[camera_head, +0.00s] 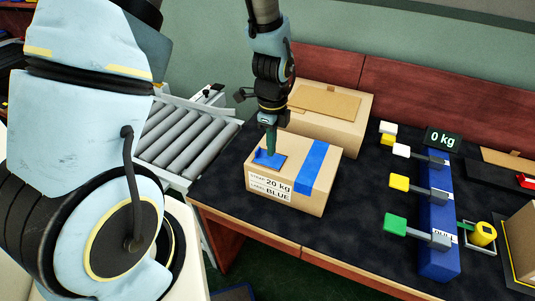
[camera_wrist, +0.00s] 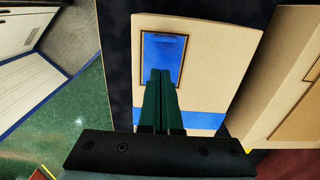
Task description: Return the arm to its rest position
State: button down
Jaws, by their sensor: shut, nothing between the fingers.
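My gripper (camera_head: 271,140) points down over the left part of the top of a cardboard box (camera_head: 320,200) on the dark table. Its green fingers are shut together with nothing between them, and they also show in the wrist view (camera_wrist: 160,78). The box carries a blue tape strip, a label reading "20 kg" and "BLUE", and a blue patch (camera_head: 266,159) in a dark frame on top. The fingertips are at or just above this patch; I cannot tell whether they touch. In the wrist view the blue patch (camera_wrist: 164,50) lies just beyond the fingertips.
A second cardboard box (camera_head: 345,130) stands close behind. A roller conveyor (camera_head: 185,140) is at the left. A blue stand (camera_head: 438,220) with coloured stampers, a "0 kg" display (camera_head: 442,138) and another box (camera_head: 524,245) are at the right. A reddish panel (camera_head: 430,100) backs the table.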

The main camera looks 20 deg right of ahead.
jog(key=shift+r+p, duration=0.4)
jog(key=shift+r, duration=0.5)
jog(key=shift+w+a+r, duration=0.1)
jog(key=shift+w+r, duration=0.05)
jog(key=shift+w, duration=0.05)
jog(key=a+r+n+b, duration=0.1)
jog(key=a+r+n, duration=0.5)
jog(key=a+n, duration=0.6)
jog(key=a+r+n+t+b, duration=0.1)
jog(key=a+r+n, duration=0.5)
jog(key=a+n, duration=0.7)
jog(key=shift+w+n+t, duration=0.3)
jog(key=shift+w, duration=0.15)
